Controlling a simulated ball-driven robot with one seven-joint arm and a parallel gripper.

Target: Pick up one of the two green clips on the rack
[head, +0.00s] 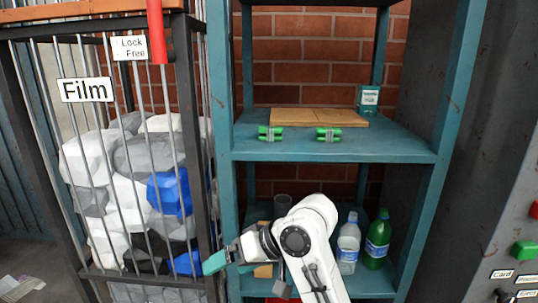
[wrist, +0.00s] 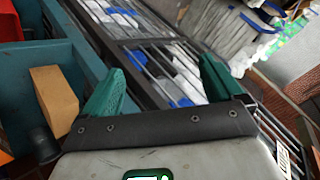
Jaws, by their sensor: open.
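Two green clips lie on the front edge of the rack's upper shelf in the head view, the left clip (head: 270,133) and the right clip (head: 328,134). Each has a grey middle part. My gripper (head: 216,263) is low at the rack's left post, below and left of both clips and apart from them. In the wrist view my gripper (wrist: 160,84) has its two green fingers wide apart with nothing between them. The clips do not show in the wrist view.
The teal rack (head: 300,154) also holds a flat cardboard piece (head: 305,117) and a small green box (head: 369,97). A clear bottle (head: 348,245) and green bottle (head: 377,240) stand below. A barred film cage (head: 85,90) is left. The upper shelf's right front is clear.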

